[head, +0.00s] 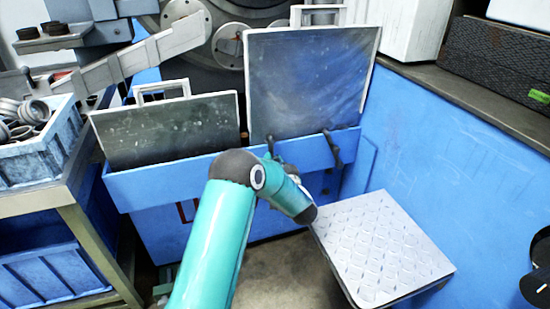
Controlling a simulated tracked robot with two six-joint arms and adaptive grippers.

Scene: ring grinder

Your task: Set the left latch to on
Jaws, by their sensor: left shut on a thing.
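The blue ring grinder (150,187) carries two framed panels, a smaller dark one (170,130) at left and a taller one (308,82) at right. The left latch (269,143) is a small dark piece at the lower left of the taller panel, mostly hidden by my wrist. A second, dark latch (332,149) stands on the blue edge to its right. My left gripper (274,157) is at the left latch, shut on it; its fingers are largely hidden behind the teal arm. The latch's exact setting cannot be told. My right gripper is out of view.
A grey tread plate (382,247) juts out at the lower right. A blue wall (440,170) closes off the right side. A blue bin of metal rings (35,150) stands on a rack at left. Bare floor shows below the grinder.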

